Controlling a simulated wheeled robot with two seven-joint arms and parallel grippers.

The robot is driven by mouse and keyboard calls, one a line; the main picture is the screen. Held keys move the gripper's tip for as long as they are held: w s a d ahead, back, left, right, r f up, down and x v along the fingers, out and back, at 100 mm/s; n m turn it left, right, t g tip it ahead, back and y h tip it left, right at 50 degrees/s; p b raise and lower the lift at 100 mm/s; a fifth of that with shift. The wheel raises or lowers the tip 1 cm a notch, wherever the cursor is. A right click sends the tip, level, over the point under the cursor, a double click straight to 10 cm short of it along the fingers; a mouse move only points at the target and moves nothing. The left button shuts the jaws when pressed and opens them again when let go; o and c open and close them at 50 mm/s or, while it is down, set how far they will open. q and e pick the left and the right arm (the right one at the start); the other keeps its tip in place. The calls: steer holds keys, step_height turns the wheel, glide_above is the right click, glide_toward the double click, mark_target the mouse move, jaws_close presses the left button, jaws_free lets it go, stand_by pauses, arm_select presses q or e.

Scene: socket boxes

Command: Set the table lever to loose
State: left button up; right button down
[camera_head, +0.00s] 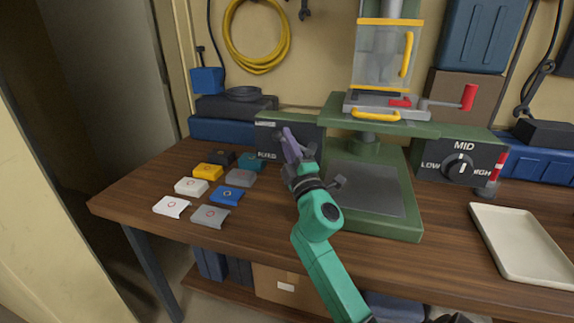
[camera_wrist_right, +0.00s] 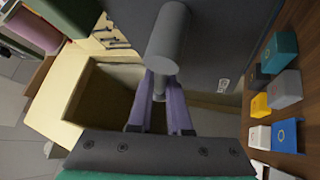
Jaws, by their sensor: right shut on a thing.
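The table lever shows in the right wrist view as a thick grey cylinder handle (camera_wrist_right: 168,38) with a thinner stem, in front of a dark panel. In the head view that panel (camera_head: 312,133) stands at the left of the green press, with small labels that I cannot read surely. My right gripper (camera_head: 290,145) has its purple fingers at the panel front, and they mostly hide the lever there. In the right wrist view the right gripper (camera_wrist_right: 162,90) is shut on the lever, near the stem. My left gripper is not in view.
Several coloured socket boxes, such as a blue one (camera_head: 227,196), lie on the wooden table (camera_head: 150,190) left of my arm. The green press (camera_head: 385,228) stands right of it. A MID dial panel (camera_head: 430,172) and a cream tray (camera_head: 520,240) are farther right.

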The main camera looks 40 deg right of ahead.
steer(key=shift+s+r+m+h+b, duration=0.1)
steer(key=shift+r+m+h+b, duration=0.15)
steer(key=shift+m+h+b, duration=0.4)
arm_select(q)
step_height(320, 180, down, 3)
steer(key=shift+b, duration=0.35)
arm_select(e)
steer(key=shift+r+m+t, duration=0.25)
steer(key=shift+t, duration=0.05)
steer(key=c, duration=1.1)
jaws_free()
steer(key=shift+r, duration=0.1)
steer(key=shift+o, duration=1.2)
steer(key=shift+a, duration=0.15)
